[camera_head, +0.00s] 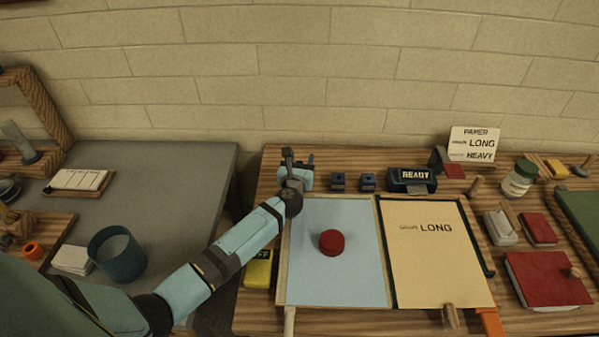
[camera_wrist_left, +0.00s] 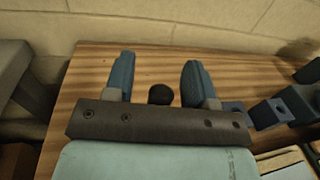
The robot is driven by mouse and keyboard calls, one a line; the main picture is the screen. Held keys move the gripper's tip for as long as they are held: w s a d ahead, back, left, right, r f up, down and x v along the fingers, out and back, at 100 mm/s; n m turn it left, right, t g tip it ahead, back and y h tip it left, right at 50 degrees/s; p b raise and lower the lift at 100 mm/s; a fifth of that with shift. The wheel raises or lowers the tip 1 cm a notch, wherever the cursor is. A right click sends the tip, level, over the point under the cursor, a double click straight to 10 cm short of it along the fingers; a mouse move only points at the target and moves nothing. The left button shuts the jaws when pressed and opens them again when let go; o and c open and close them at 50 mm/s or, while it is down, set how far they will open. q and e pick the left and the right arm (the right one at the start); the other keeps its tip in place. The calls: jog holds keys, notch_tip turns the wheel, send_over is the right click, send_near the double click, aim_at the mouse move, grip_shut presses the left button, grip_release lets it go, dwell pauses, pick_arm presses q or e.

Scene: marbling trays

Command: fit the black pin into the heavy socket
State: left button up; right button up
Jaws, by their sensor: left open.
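A round black thing, probably the black pin (camera_wrist_left: 160,94), shows on the wooden table between the fingers of my left gripper (camera_wrist_left: 158,64). The gripper is open, with a finger to each side of the pin and gaps between. In the head view my left gripper (camera_head: 298,158) is at the table's back left, and I cannot make out the pin there. Two dark blue blocks with holes, a left one (camera_head: 337,181) and a right one (camera_head: 367,181), stand to its right; they look like sockets. I can read no label on them, so I cannot tell which is heavy. My right gripper is not in view.
A READY box (camera_head: 411,187) stands right of the blocks. A card (camera_head: 474,143) reads PAPER, LONG, HEAVY. In front are a pale blue tray (camera_head: 283,268) with a red knob (camera_head: 331,243), and a tan LONG sheet (camera_head: 435,265). A brick wall rises behind.

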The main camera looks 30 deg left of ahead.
pick_arm(q)
grip_shut()
jog(key=shift+r, duration=0.1)
